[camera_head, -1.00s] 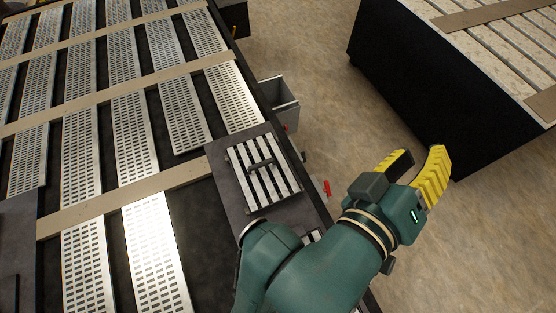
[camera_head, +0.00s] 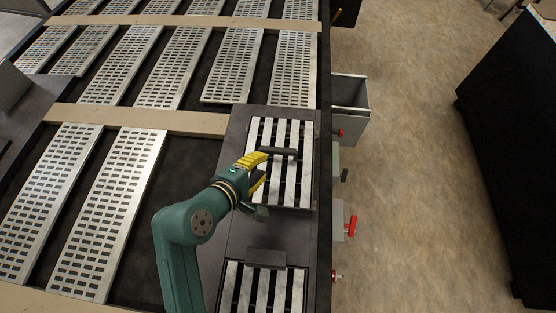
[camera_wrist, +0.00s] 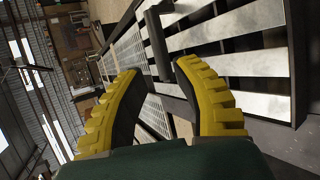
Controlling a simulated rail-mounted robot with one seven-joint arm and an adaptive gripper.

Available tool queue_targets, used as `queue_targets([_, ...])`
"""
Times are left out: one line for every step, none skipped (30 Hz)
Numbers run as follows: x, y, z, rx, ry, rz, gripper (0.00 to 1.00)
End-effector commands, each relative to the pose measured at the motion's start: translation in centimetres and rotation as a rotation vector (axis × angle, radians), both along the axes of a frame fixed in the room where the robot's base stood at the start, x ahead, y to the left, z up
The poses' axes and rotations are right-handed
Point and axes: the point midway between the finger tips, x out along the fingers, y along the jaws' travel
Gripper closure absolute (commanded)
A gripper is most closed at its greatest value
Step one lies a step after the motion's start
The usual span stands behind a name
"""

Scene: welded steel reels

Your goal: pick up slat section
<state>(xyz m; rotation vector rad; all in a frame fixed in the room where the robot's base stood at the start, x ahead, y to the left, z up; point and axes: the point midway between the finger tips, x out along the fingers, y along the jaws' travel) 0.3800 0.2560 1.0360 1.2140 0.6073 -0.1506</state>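A slat section (camera_head: 291,187) of pale parallel slats in a dark frame lies on a dark plate, with a dark bar handle (camera_head: 278,151) across its top. A second, similar slat section (camera_head: 262,290) lies nearer, at the bottom of the head view. My gripper (camera_head: 262,168) has yellow fingers and is over the left part of the first section, close to its handle. In the wrist view the fingers (camera_wrist: 156,75) are apart. The handle (camera_wrist: 157,42) shows ahead of and between them, and the slats (camera_wrist: 235,65) lie to the right. I cannot tell whether a finger touches the handle.
Long perforated metal panels (camera_head: 112,210) lie on the dark table to the left, crossed by beige strips (camera_head: 150,119). A grey open bin (camera_head: 350,95) and a red-handled fitting (camera_head: 351,226) are along the table's right edge. Open floor (camera_head: 410,180) separates it from a dark block (camera_head: 515,130).

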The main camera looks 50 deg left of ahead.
Motion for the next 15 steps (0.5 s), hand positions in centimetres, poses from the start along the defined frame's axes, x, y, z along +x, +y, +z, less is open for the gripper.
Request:
queue_targets([1.1,0.2,-0.8,0.0,0.0,-0.005,0.7])
queue_targets([1.7,0.3,-1.1,0.001,-0.001,-0.005,0.7])
queue_targets([2.3,0.5,-1.6,0.001,0.0,-0.004,0.7])
queue_targets([2.8,0.6,-1.8,0.001,0.001,-0.003,0.7])
queue_targets([3.1,0.7,-2.0,0.0,0.001,-0.003,0.7])
queue_targets([3.5,0.9,-2.2,0.001,0.0,-0.002,0.7])
queue_targets([3.7,0.9,-2.3,0.0,-0.001,-0.002,0.7])
queue_targets([3.9,0.9,-2.4,0.0,-0.001,-0.002,0.7])
queue_targets([4.2,1.1,-2.7,0.0,0.0,-0.001,0.7])
queue_targets([4.5,1.2,-2.9,0.001,-0.001,-0.001,0.7])
queue_targets([4.9,1.4,-3.2,0.0,0.0,-0.001,0.7])
queue_targets([5.5,1.7,-3.5,0.001,0.0,-0.002,0.7])
queue_targets([5.9,1.9,-3.9,0.001,0.0,-0.002,0.7])
queue_targets([6.4,2.1,-4.1,0.002,0.0,-0.002,0.7])
queue_targets([7.0,2.2,-4.5,0.001,0.001,-0.003,0.7])
